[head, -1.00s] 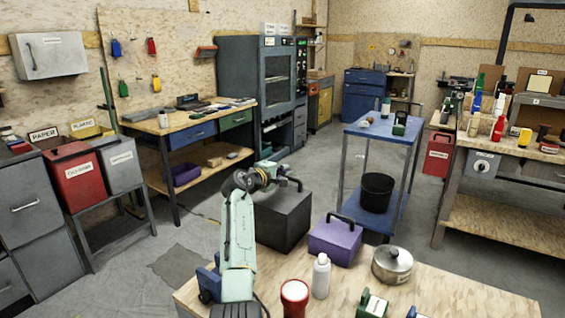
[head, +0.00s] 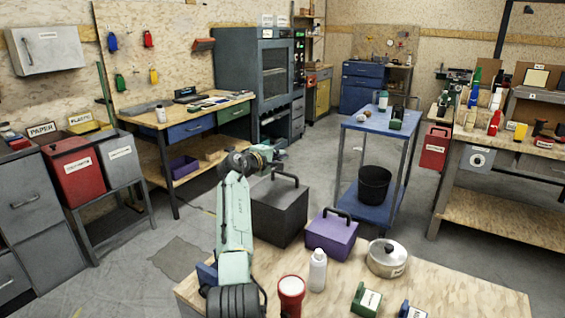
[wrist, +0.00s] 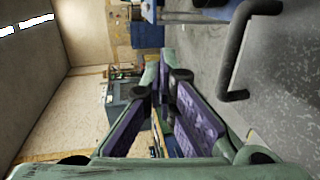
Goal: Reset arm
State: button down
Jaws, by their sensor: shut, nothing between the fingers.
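My arm (head: 235,225) rises from the front edge of the near wooden table and bends at the top. My gripper (head: 276,155) is at its far end, pointing away from me, above and behind the dark grey box (head: 277,212). In the wrist view my gripper (wrist: 168,75) has its purple-padded fingers shut, with nothing held. The box's black handle (wrist: 233,60) shows large to the right of the fingers there, apart from them.
The near table (head: 460,295) holds a purple box (head: 331,238), a white bottle (head: 317,270), a red cylinder (head: 291,292) and a lidded pot (head: 387,258). A blue trolley (head: 367,122) and a workbench (head: 150,118) stand beyond. Open floor (head: 310,165) lies between them.

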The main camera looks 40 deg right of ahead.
notch_tip(320, 180, up, 9)
jog(key=a+b, duration=0.1)
jog(key=b, duration=0.1)
jog(key=shift+s+a, duration=0.35)
jog(key=shift+s, duration=0.05)
jog(key=shift+r, duration=0.1)
